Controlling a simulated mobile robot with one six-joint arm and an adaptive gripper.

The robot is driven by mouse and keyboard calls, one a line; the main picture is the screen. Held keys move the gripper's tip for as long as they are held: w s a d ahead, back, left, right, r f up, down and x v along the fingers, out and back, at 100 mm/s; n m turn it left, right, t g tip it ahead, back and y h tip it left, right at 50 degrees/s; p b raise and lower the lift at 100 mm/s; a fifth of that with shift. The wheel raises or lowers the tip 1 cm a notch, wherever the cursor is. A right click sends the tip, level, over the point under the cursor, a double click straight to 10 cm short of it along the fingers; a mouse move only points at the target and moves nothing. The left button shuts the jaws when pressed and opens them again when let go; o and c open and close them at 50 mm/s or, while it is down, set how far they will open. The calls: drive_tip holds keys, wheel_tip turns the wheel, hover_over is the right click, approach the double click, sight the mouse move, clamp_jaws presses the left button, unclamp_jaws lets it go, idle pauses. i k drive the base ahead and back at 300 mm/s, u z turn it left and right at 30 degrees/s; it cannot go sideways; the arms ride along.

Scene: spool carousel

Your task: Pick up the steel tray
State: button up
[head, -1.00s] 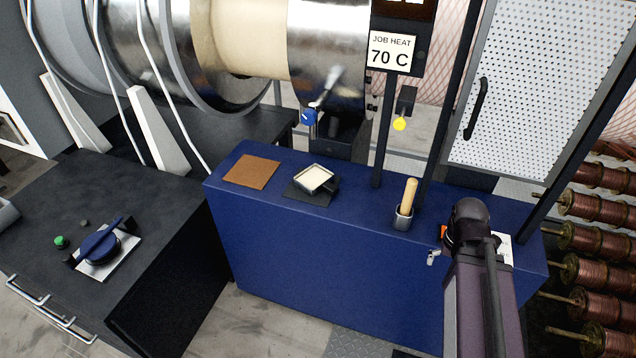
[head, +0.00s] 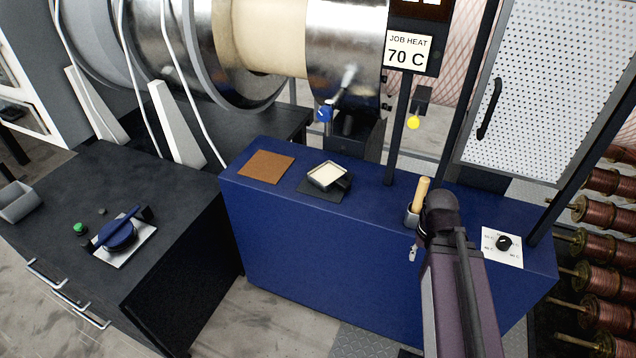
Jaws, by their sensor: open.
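The steel tray (head: 327,176), a small shallow square pan filled with something cream-coloured, sits on a dark mat (head: 310,190) on the blue bench (head: 300,225). A dark handle-like part is at its right side. My gripper (head: 413,254) is mostly hidden behind my own arm; only a small silvery part shows, in front of the bench and well right of the tray. It is open and apart from the tray.
A brown square pad (head: 266,166) lies left of the tray. A wooden-handled tool (head: 422,190) stands in a metal cup, partly behind my arm. A dial card (head: 502,246) lies at the right.

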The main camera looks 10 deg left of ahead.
sight(329, 175)
drive_tip(key=u, duration=1.2)
drive_tip(key=k, duration=1.2)
drive_tip(key=z, duration=0.5)
drive_tip(key=i, duration=0.9)
drive_tip(key=u, duration=0.05)
